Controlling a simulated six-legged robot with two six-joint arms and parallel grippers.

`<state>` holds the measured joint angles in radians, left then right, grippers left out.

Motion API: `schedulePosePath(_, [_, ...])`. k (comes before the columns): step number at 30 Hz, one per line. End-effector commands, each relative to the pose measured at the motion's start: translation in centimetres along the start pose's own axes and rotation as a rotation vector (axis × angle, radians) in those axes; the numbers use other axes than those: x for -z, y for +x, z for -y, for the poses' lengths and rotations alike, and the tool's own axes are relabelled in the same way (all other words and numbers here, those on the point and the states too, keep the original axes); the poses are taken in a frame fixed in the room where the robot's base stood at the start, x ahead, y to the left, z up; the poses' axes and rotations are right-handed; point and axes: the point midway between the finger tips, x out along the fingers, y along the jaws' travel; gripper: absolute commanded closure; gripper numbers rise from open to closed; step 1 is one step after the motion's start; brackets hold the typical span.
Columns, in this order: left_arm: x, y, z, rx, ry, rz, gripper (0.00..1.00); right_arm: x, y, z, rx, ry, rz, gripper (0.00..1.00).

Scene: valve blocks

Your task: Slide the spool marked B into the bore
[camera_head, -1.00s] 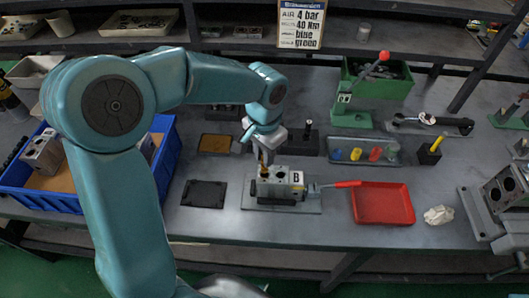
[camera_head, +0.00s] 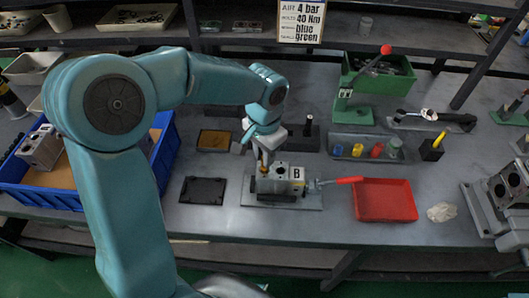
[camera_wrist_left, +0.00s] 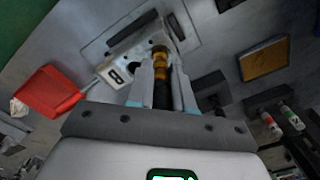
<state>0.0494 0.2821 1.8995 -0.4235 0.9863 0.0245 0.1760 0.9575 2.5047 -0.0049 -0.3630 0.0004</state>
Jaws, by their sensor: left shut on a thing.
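The grey valve block marked B (camera_head: 296,174) sits on a plate on the bench, with dark round holes in its top. It also shows in the left wrist view (camera_wrist_left: 114,75). My left gripper (camera_head: 262,160) is over the block's left end. In the left wrist view its fingers (camera_wrist_left: 162,76) are shut on a spool (camera_wrist_left: 159,58) with brass-orange bands and a dark shank. The spool's far end is at the block's top; I cannot tell how far it is inside a bore. No letter on the spool is readable. My right gripper is not in view.
A red tray (camera_head: 385,201) lies right of the block, with a red-handled lever (camera_head: 345,181) between. A black tray (camera_head: 203,190) lies left. Behind stand a dark rack (camera_head: 305,138) and a tray of coloured pieces (camera_head: 366,148). A blue crate (camera_head: 55,195) is at left.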

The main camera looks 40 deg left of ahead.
Motion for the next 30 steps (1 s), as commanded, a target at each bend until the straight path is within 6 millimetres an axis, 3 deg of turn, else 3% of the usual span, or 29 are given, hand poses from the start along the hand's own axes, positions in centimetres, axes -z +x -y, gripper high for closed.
schedulePosePath(30, [0.0, 2.6, 0.0, 0.000, 0.000, -0.001, 1.00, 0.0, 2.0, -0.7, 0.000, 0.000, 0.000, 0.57])
